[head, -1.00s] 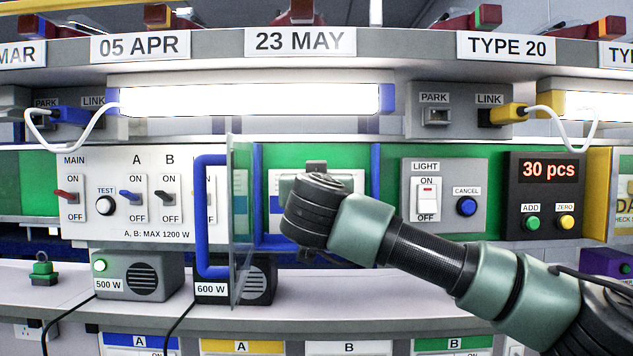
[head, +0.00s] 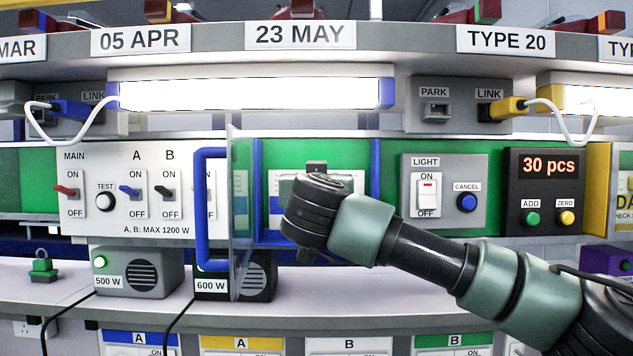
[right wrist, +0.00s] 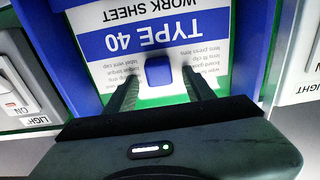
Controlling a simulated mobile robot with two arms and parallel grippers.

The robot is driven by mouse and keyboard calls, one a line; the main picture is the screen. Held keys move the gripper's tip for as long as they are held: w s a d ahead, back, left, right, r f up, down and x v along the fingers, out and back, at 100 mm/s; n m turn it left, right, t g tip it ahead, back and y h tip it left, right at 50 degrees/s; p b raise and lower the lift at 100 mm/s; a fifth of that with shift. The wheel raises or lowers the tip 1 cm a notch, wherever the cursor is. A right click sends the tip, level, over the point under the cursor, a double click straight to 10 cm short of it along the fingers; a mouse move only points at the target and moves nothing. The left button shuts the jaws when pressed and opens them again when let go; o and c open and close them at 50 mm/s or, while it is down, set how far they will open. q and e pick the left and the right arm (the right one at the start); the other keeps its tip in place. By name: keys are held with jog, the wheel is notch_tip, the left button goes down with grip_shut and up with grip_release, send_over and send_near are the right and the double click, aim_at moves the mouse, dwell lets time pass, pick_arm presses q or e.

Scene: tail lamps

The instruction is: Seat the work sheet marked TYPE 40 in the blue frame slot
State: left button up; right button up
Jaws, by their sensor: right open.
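The work sheet marked TYPE 40 (right wrist: 140,38) shows upside down in the right wrist view, with a blue header and a blue tab (right wrist: 157,73). It stands between the side rails of the blue frame (right wrist: 62,55); I cannot tell whether it is fully seated. In the head view the frame (head: 374,180) is on the green back panel, and my right wrist hides most of the sheet (head: 275,190). My right gripper (right wrist: 160,80) is open, its fingers on either side of the tab; contact is unclear. My left gripper is not in view.
A clear door with a blue handle (head: 203,205) stands open left of the frame. A light switch box (head: 443,193) and a counter (head: 542,192) are on the right. A switch panel (head: 140,195) and two power units, 500 W (head: 142,272) and 600 W (head: 260,275), are left.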

jog(key=s+b, duration=0.3)
jog(key=s, duration=0.4)
jog(key=shift+s+f, duration=0.3)
jog(key=shift+s, duration=0.1)
